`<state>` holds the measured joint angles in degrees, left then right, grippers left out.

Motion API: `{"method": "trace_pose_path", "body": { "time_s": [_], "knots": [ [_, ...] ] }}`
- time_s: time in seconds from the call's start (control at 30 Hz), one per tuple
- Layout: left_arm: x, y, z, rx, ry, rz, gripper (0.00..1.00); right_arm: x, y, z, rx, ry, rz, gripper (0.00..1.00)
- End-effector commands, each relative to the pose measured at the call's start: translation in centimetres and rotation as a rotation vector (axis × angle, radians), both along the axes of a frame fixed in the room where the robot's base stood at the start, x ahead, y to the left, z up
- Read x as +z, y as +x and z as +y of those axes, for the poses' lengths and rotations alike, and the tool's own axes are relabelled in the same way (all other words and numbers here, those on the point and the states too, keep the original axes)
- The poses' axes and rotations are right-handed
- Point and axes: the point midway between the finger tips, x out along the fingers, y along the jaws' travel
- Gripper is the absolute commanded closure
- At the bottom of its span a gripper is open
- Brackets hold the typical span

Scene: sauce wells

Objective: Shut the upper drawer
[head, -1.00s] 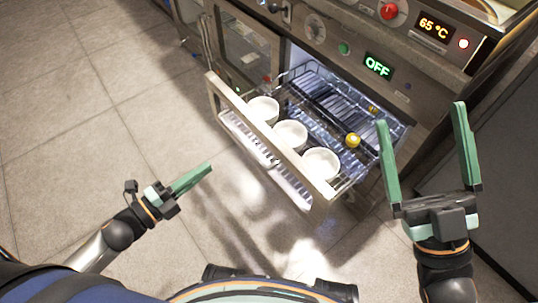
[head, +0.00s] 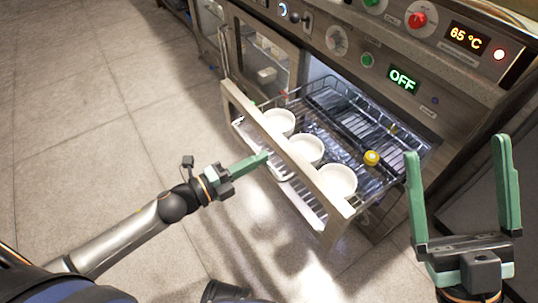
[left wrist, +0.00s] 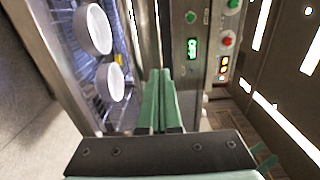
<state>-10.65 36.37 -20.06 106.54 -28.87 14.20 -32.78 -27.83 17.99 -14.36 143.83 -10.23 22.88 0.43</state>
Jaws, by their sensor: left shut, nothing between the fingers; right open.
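The upper drawer is pulled out of the grey cabinet; its long front panel (head: 306,172) runs diagonally across the head view. Its wire rack holds three white bowls (head: 278,121) in a row behind the panel, and a small yellow item (head: 371,158). My left gripper (head: 264,158) is shut and empty, its fingertips close to the outer face of the panel near mid-length; I cannot tell if they touch. In the left wrist view its closed fingers (left wrist: 160,78) show with the drawer and two bowls to their left. My right gripper (head: 456,147) is open and empty at the right.
The cabinet face carries knobs, a red button (head: 417,19), a green "OFF" display (head: 402,79) and a "65 °C" display (head: 466,39). A glass door (head: 268,58) stands left of the drawer opening. The tiled floor at left is clear.

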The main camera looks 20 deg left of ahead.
Motion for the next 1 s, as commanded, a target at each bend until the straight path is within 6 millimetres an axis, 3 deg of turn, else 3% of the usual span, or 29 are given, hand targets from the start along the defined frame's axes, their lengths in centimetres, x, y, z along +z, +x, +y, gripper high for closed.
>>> {"method": "trace_pose_path", "body": {
  "time_s": [0.3,1.0],
  "knots": [
    [-0.1,2.3,-1.8,0.001,-0.001,0.000,1.00,-1.0,0.0,0.1,-0.003,-0.009,0.002,0.00],
    [0.1,3.0,-2.4,0.000,-0.003,0.001,1.00,-0.6,0.1,0.1,-0.003,-0.003,0.006,0.00]
  ]
}}
